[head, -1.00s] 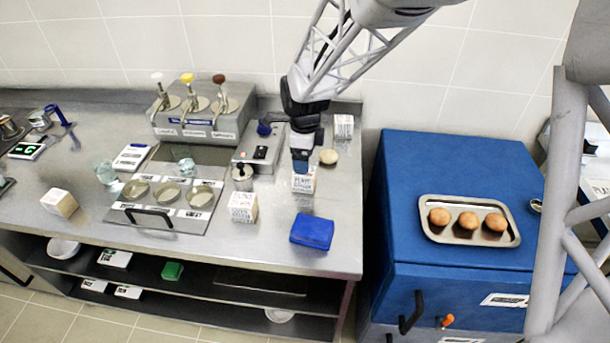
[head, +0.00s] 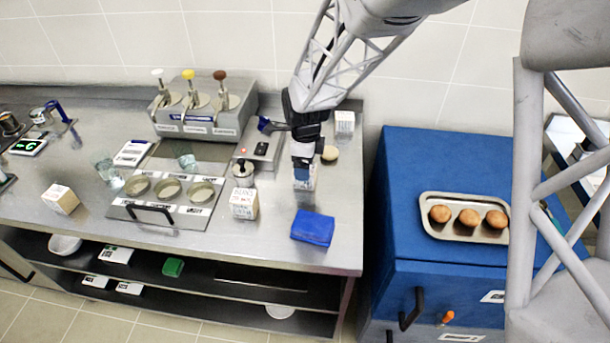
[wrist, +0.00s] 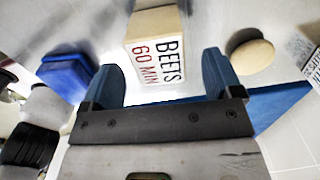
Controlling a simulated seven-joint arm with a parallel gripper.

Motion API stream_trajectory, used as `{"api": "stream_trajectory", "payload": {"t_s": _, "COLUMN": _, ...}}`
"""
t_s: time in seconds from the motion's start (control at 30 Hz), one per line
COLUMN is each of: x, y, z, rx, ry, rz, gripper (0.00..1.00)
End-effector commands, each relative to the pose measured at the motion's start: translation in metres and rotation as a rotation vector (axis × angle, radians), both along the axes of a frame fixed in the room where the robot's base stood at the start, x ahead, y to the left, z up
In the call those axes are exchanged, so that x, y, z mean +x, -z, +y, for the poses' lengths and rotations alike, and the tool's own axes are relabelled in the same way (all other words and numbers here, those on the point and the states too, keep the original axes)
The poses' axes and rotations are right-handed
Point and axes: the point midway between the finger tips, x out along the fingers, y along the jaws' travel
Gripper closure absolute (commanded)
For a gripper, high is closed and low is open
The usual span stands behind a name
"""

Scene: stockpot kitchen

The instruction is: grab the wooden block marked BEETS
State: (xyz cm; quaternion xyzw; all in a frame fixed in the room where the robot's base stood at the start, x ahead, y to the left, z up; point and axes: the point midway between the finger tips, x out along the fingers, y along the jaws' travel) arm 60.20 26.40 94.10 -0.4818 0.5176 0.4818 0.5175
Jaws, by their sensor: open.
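The wooden block marked BEETS (wrist: 154,45) shows its white printed face, reading "BEETS 60 MIN", in the wrist view. It lies between and just beyond the two blue fingers of my gripper (wrist: 163,78). The fingers are open, with one on each side of the block, and I see no firm contact. In the head view, my gripper (head: 302,160) is pointed down at this block (head: 305,181), which stands on the steel counter. The gripper hides most of the block's upper part there.
Other printed blocks stand at left (head: 244,203), far left (head: 60,199) and back right (head: 344,122). A pump dispenser unit (head: 197,117) stands behind left.

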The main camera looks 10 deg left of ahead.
Motion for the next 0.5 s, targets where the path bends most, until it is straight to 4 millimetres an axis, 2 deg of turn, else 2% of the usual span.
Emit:
{"api": "stream_trajectory", "payload": {"t_s": 0.3, "x": -0.002, "y": 0.035, "z": 0.0, "rx": -0.001, "ry": 0.0, "rz": 0.002, "gripper": 0.15}}
{"api": "stream_trajectory", "payload": {"t_s": 0.5, "x": -0.001, "y": 0.041, "z": 0.001, "rx": 0.0, "ry": 0.0, "rz": -0.001, "gripper": 0.15}}
